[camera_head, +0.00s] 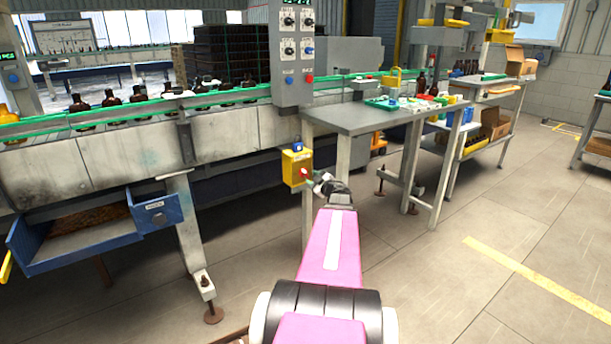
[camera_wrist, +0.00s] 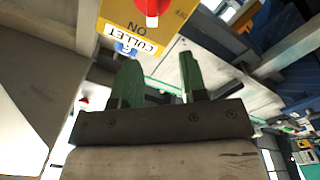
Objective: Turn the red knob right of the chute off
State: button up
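A yellow box (camera_head: 297,167) with a red knob (camera_head: 304,173) hangs by the conveyor frame, right of a blue chute (camera_head: 100,243). In the wrist view the yellow box face (camera_wrist: 118,12) shows a red knob (camera_wrist: 152,7), cut by the top edge. Upside-down lettering beside it reads "ON" and "CULLET". My gripper (camera_head: 316,180) is close in front of the box in the head view. In the wrist view my gripper (camera_wrist: 160,72) has its two green fingers apart with nothing between them. The knob lies beyond the fingertips, apart from them.
A grey control panel (camera_head: 293,60) stands above the conveyor. A grey worktable (camera_head: 352,120) is right of the yellow box, its leg close by.

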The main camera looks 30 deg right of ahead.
aim_at(306, 174)
jog(key=w+m, duration=0.1)
jog(key=w, duration=0.1)
jog(key=w+d+f, duration=0.1)
jog(key=w, duration=0.2)
jog(key=w+f+m, duration=0.1)
jog(key=w, duration=0.2)
jog(key=shift+w+d+m, duration=0.2)
jog(key=shift+d+m, duration=0.1)
grip_shut()
